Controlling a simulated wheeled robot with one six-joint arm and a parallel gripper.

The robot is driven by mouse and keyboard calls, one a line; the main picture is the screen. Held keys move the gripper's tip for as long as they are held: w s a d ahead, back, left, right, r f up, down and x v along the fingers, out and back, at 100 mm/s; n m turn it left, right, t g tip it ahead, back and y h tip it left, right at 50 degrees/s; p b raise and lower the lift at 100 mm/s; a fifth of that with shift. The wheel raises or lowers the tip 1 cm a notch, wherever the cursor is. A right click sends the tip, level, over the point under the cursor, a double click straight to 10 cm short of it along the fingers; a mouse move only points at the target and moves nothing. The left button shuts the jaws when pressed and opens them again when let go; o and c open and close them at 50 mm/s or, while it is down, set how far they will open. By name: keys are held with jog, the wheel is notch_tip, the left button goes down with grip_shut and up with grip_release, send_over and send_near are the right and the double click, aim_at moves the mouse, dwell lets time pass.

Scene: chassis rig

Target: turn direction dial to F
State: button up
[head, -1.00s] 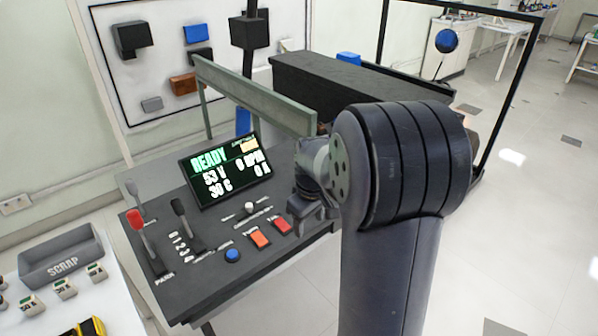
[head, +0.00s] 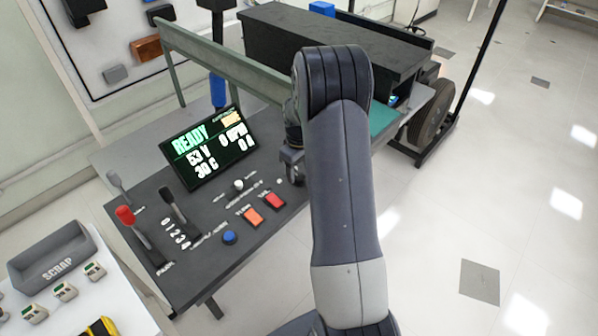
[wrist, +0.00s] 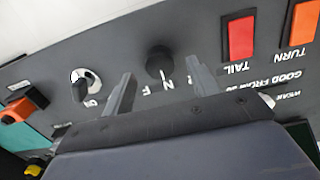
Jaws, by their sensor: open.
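The direction dial (wrist: 160,62) is a round black knob on the dark panel in the wrist view. The letters F and N are printed beside it, F to the left of N; a mark further right is partly covered by a finger. I cannot make out which letter the dial points to. My gripper (wrist: 159,70) is open, its two fingers apart on either side of the dial; I cannot tell whether they touch it. In the head view my gripper (head: 291,160) is low over the panel's right part, and the dial cannot be made out there.
An orange-and-black part (wrist: 22,105) is further left. The red TAIL button (wrist: 238,38) and orange TURN button (wrist: 303,22) lie right. A lit READY screen (head: 210,145) stands on the console.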

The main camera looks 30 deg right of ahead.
jog(key=shift+f, duration=1.15)
jog(key=c, duration=1)
jog(key=shift+m, duration=0.4)
jog(key=m+b, duration=0.2)
jog(key=m, duration=0.1)
jog(key=shift+m, duration=0.3)
jog(key=shift+m+b, duration=0.8)
jog(key=shift+m, duration=1.4)
jog(key=shift+r, duration=0.1)
